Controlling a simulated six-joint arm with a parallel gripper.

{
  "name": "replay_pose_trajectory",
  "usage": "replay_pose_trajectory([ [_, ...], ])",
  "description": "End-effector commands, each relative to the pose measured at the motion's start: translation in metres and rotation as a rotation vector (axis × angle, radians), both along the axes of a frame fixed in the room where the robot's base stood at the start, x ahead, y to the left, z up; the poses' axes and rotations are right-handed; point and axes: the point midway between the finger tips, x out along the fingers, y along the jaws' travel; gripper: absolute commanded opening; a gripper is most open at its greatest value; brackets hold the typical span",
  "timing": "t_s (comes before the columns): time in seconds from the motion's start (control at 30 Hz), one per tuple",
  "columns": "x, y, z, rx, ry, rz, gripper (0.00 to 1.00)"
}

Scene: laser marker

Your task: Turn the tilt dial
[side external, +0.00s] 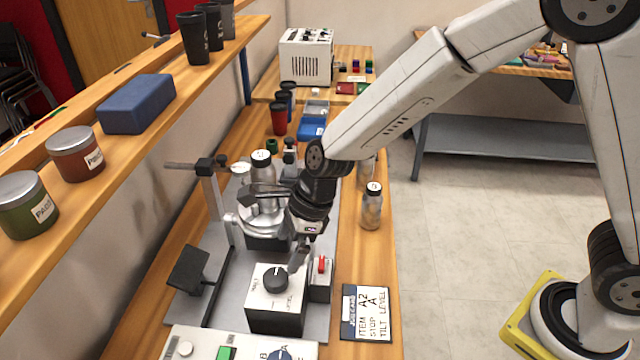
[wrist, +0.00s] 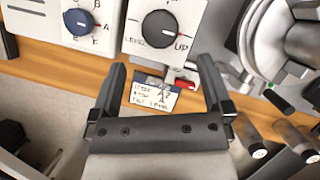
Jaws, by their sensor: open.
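The tilt dial is a round black knob (side external: 274,279) on top of a white and black box (side external: 276,305). It also shows in the wrist view (wrist: 160,30), where its red mark points toward the word UP; LEVEL is printed on the other side. My gripper (wrist: 161,70) is open and empty, its two dark fingers apart. In the side view my gripper (side external: 301,262) hangs just behind and to the right of the knob, above the box's edge, not around the knob. A card (side external: 366,313) reads ITEM A2, STOP A, TILT LEVEL.
A red switch (side external: 322,265) on a small box stands right beside the dial box. A blue dial (wrist: 78,21) with lettered stops has its red mark toward A. A round metal fixture (side external: 262,220) stands behind.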

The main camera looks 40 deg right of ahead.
Motion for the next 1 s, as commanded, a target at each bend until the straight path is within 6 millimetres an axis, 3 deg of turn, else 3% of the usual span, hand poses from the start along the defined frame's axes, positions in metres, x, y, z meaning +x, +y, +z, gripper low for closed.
replay_pose_trajectory([
  [0.7,0.009,0.022,-0.059,-0.002,0.001,0.002,1.0],
  [1.0,0.011,0.026,-0.069,-0.001,-0.001,0.003,1.0],
])
